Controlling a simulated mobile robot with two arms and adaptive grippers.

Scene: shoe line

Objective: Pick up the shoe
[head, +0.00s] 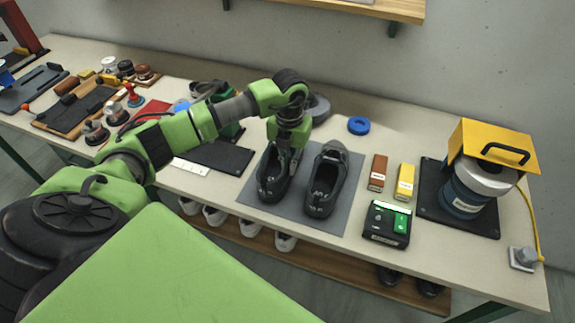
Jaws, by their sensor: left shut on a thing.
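Two black shoes lie side by side on a grey mat (301,210) on the workbench. The left shoe (268,187) has my left gripper (288,152) at its upper part, with the fingers reaching down into or over its edge. The gripper is shut on this shoe; the exact finger contact is partly hidden. The shoe appears at or near the mat; I cannot tell whether it is lifted. The right shoe (322,190) stands free, just right of it. My right gripper is not in view.
Right of the mat are a brown block (378,172), a yellow block (405,182), a black box with a green switch (387,225) and a blue machine with a yellow top (470,190). A blue ring (358,125) lies behind. Several shoes sit on a lower shelf (330,259).

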